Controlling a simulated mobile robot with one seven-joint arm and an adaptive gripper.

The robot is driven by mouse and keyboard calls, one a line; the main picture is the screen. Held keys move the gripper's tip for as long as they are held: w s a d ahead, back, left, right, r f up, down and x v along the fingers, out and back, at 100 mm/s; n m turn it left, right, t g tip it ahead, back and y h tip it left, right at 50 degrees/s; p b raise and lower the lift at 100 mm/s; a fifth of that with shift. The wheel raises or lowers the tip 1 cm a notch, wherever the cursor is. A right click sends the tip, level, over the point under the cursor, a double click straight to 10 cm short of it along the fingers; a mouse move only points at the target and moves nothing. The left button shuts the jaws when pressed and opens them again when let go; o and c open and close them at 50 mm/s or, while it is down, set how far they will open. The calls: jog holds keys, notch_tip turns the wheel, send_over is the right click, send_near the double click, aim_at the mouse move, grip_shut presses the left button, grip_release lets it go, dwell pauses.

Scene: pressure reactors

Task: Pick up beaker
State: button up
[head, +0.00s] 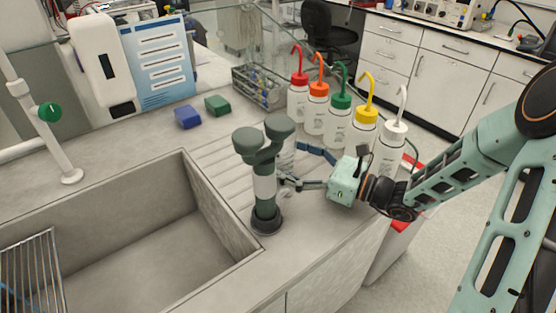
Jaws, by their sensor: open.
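A small clear vessel that looks like the beaker (287,161) stands on the drainboard, partly hidden behind the dark green two-headed fixture (264,188). My gripper (293,167) reaches in from the right, low over the counter, with its fingers pointing left. Its fingers are spread open, one nearer the camera and one farther back, with the beaker at or between their tips. I cannot tell whether either finger touches the beaker. The fixture hides part of the fingertips.
The sink (150,235) lies left of the fixture. Several wash bottles with coloured caps, such as the yellow-capped bottle (363,133), stand close behind my gripper. Blue (188,117) and green (217,105) sponges and a wire rack (258,88) sit farther back.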

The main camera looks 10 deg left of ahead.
jog(key=shift+w+a, duration=0.25)
jog(key=shift+a, duration=0.35)
jog(key=c, duration=1.4)
